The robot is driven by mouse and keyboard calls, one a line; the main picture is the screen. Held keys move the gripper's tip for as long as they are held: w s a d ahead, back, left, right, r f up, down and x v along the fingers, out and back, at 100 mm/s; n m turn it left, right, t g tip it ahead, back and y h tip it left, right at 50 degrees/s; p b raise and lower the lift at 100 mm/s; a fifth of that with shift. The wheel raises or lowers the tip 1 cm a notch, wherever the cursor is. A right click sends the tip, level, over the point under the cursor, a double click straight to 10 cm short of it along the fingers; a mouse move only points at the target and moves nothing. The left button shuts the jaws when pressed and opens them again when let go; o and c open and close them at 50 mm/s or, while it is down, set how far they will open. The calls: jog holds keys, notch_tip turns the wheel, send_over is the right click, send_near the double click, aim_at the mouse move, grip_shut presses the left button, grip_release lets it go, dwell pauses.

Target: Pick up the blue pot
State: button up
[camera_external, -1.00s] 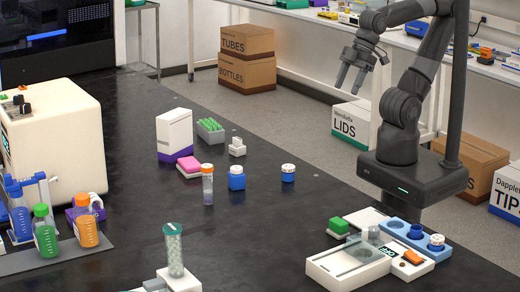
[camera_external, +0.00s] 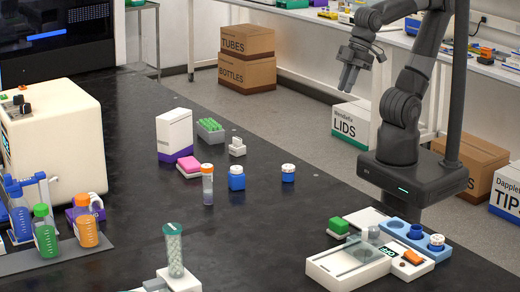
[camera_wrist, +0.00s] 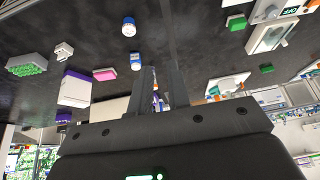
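Two blue pots with white lids stand upright on the black bench. The taller, squarer pot (camera_external: 237,179) is beside the orange-capped tube; the shorter, rounder pot (camera_external: 288,174) is to its right. In the wrist view the rounder pot (camera_wrist: 129,28) is near the top and the squarer pot (camera_wrist: 135,61) is just left of my fingers. My gripper (camera_external: 348,80) is raised high beyond the bench edge, to the right of both pots and touching neither. In the wrist view a gap shows between the fingers (camera_wrist: 162,88) and nothing is held.
An orange-capped tube (camera_external: 207,185), a pink block (camera_external: 189,166), a white box (camera_external: 175,132) and a green tube rack (camera_external: 210,131) stand near the pots. A blue holder (camera_external: 405,233) with blue pots and a white device (camera_external: 345,268) are at front right. Bare bench lies around the pots.

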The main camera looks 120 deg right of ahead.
jog(key=w+a+n+g, duration=0.1)
jog(key=w+a+g, duration=0.1)
jog(key=w+a, duration=0.65)
jog(key=n+g, duration=0.2)
jog(key=g, duration=0.1)
send_over(412, 227)
notch_tip(412, 227, down, 19)
jog(key=shift+f, duration=3.2)
jog(key=shift+c, duration=0.3)
grip_shut()
